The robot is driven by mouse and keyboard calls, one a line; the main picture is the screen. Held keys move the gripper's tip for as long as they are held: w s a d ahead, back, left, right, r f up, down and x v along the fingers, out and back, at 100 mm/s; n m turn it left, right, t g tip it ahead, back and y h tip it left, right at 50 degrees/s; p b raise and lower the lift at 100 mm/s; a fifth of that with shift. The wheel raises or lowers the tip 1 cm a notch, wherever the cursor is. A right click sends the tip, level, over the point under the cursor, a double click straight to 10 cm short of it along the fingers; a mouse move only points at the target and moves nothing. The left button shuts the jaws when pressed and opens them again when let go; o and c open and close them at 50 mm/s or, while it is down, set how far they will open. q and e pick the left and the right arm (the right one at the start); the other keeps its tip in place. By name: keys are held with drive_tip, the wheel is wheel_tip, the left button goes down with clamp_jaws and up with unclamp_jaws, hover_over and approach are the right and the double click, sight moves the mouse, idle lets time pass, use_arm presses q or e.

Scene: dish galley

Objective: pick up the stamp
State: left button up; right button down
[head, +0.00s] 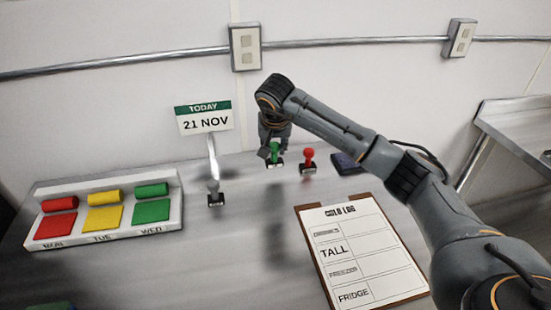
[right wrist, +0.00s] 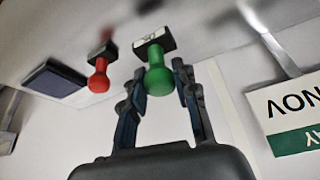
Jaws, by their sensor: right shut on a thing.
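A green stamp (head: 275,156) with a dark block base is at the back middle of the metal counter. My right gripper (head: 272,147) comes down over it from above and is shut on its handle. In the right wrist view the green stamp (right wrist: 160,78) stands between the two fingers (right wrist: 160,88), with its dark base (right wrist: 154,41) beyond the fingertips. I cannot tell whether the base touches the counter. A red stamp (head: 308,160) stands just right of it, also in the right wrist view (right wrist: 98,78). A grey stamp (head: 214,192) stands to the left. My left gripper is out of view.
A clipboard (head: 362,249) lies front right. A date sign (head: 204,118) reads 21 NOV. A white rack (head: 110,238) with red, yellow and green pieces is at left. The counter's front middle (head: 235,265) is clear.

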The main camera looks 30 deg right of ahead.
drive_tip(key=s+a+r+b, duration=0.2)
drive_tip(key=s+a+r, duration=0.6)
drive_tip(key=s+a, duration=0.1)
drive_tip(key=shift+s+r+b, duration=0.15)
drive_tip(key=shift+r+b, duration=0.1)
drive_tip(key=shift+b, duration=0.1)
drive_tip(key=shift+a, duration=0.1)
